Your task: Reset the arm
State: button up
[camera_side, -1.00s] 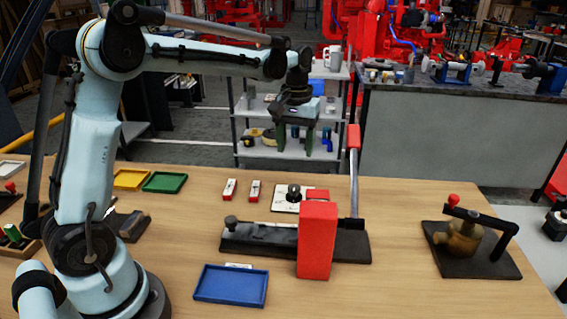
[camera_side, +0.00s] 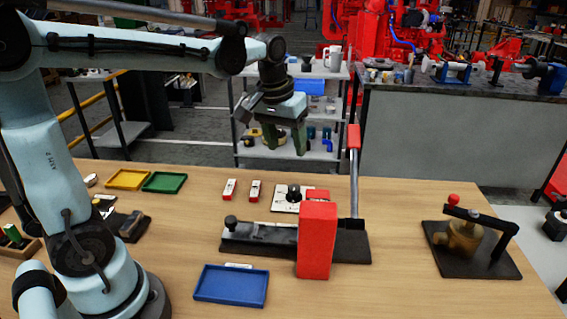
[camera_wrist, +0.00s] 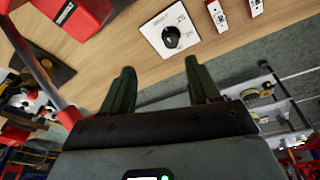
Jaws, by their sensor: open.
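My gripper (camera_side: 285,148) hangs in the air above the back of the wooden table in the side view, its green fingers pointing down. In the wrist view my gripper (camera_wrist: 160,92) shows two dark green fingers spread apart with nothing between them. It is open and empty, clear of everything on the table. Beyond the fingers in the wrist view lies a white plate with a black knob (camera_wrist: 171,37), which also shows on the table in the side view (camera_side: 288,204).
A red block (camera_side: 317,240) and upright lever (camera_side: 354,170) stand on a dark base at the table's middle. A blue tray (camera_side: 231,285) lies in front, yellow (camera_side: 128,179) and green (camera_side: 164,182) trays at left. A brass valve (camera_side: 462,238) stands at right.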

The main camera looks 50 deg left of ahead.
jog(key=s+d+f+m+t, duration=0.2)
jog(key=s, duration=0.3)
jog(key=s+d+f+m+t, duration=0.2)
jog(key=s, duration=0.3)
jog(key=shift+s+t, duration=0.2)
jog(key=shift+t, duration=0.1)
